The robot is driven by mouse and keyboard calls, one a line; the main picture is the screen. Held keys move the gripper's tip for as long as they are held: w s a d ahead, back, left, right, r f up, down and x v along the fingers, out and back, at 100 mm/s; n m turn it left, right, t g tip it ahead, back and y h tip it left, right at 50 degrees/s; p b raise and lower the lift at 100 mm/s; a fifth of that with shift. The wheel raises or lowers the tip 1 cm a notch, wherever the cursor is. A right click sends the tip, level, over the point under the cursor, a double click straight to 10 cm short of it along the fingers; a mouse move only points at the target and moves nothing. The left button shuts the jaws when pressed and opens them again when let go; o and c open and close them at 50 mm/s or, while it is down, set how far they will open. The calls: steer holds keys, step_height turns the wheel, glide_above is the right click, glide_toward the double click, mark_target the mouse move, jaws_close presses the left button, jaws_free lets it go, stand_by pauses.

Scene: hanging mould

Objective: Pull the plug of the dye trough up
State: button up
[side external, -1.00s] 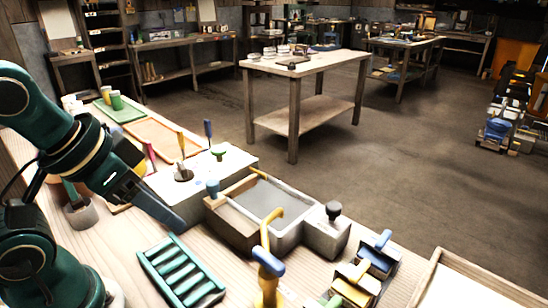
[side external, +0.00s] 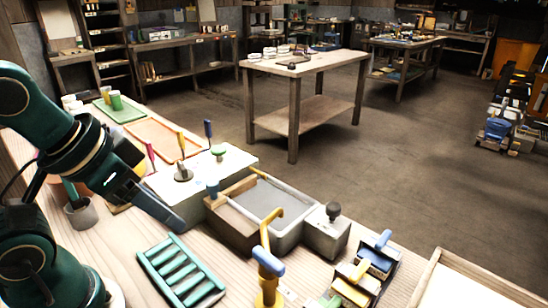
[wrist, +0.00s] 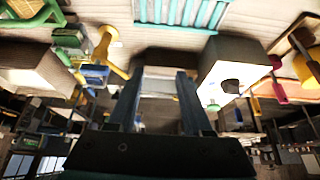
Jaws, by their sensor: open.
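The dye trough (side external: 285,240) is a pale basin with a grey surface inside, on the bench in the side view. A yellow handle (side external: 258,173) sits at its far rim and a hooked yellow piece (side external: 272,214) at its near side. I cannot tell which piece is the plug. My gripper (side external: 177,222) is left of the trough, apart from these pieces. In the wrist view its two fingers (wrist: 158,76) are spread, with nothing held between them.
A green slatted rack (side external: 182,272) lies in front of my gripper. A pale block (side external: 228,168) with upright tools stands behind it. A yellow post with a blue grip (side external: 268,262) and several small coloured blocks stand at the front right. A pale tray (side external: 465,285) lies at the right.

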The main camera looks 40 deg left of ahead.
steer(key=shift+o, duration=0.3)
steer(key=shift+o, duration=1)
steer(key=w+d+r+m+h, duration=0.1)
steer(key=w+d+r+m, duration=0.1)
steer(key=w+r+m, duration=0.35)
steer(key=m+g+h, duration=0.1)
steer(key=m+h, duration=0.1)
steer(key=m, duration=0.2)
glide_above(334, 206)
steer(key=s+a, duration=0.2)
steer(key=a, duration=0.1)
step_height(334, 206, down, 3)
steer(key=shift+n+g, duration=0.25)
steer(key=shift+g, duration=0.55)
steer(key=x, duration=0.5)
steer(key=s+x, duration=0.1)
steer(key=x, duration=0.2)
steer(key=shift+w+d+f, duration=0.1)
steer(key=shift+f, duration=0.1)
steer(key=shift+w+d+f, duration=0.2)
steer(key=shift+w+f, duration=0.05)
steer(key=shift+f, duration=0.4)
